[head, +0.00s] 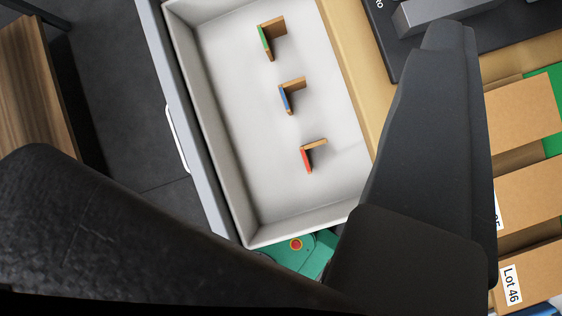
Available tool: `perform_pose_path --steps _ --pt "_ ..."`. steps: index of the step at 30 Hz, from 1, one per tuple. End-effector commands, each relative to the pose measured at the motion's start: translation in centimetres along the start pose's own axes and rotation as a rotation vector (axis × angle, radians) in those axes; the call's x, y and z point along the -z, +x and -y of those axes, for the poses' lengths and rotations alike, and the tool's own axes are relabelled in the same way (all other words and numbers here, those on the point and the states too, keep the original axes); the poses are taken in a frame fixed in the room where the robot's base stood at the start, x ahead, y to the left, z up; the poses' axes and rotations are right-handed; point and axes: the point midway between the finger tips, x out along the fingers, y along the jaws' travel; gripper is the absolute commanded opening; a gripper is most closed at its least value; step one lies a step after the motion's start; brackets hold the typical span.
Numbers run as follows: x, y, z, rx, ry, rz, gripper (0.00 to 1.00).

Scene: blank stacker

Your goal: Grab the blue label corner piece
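The blue label corner piece (287,99) stands in the middle of a white tray (235,178), an L-shaped brown piece with a blue face on its left side. A green-faced corner piece (268,41) stands above it in the picture, and a red-faced one (308,157) below it. All three are apart from each other. My gripper (240,100) shows as two large dark fingers, one at the lower left and one at the right, spread wide with nothing between them. The pieces show in the gap beyond the fingers. The tray's lower right part is hidden by the right finger.
Cardboard boxes (523,195) with lot labels stand at the right. A dark device (445,15) sits at the upper right. A green part with a red button (296,244) is below the tray. A wooden piece of furniture (35,85) is at the left. The tray floor around the pieces is clear.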

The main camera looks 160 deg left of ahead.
Motion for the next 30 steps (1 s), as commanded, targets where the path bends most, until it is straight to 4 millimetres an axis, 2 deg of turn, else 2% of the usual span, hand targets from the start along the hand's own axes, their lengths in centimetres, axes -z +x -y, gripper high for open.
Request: perform_pose_path --steps 1,3,6,12,16,21,30 --pt "-0.5 1.9 1.1 0.027 -0.039 0.064 0.32" --pt "-1.7 4.6 2.7 0.065 -0.1 0.151 0.32" --pt "-3.5 7.8 5.2 0.128 -0.188 0.269 0.32" --pt "-7.8 12.8 10.2 0.272 -0.359 0.488 0.32" --pt "-10.3 14.7 12.8 0.357 -0.446 0.592 0.32" --pt "-12.1 15.9 14.9 0.426 -0.513 0.663 0.32" --pt "-14.3 17.5 15.8 0.447 -0.532 0.689 0.32"
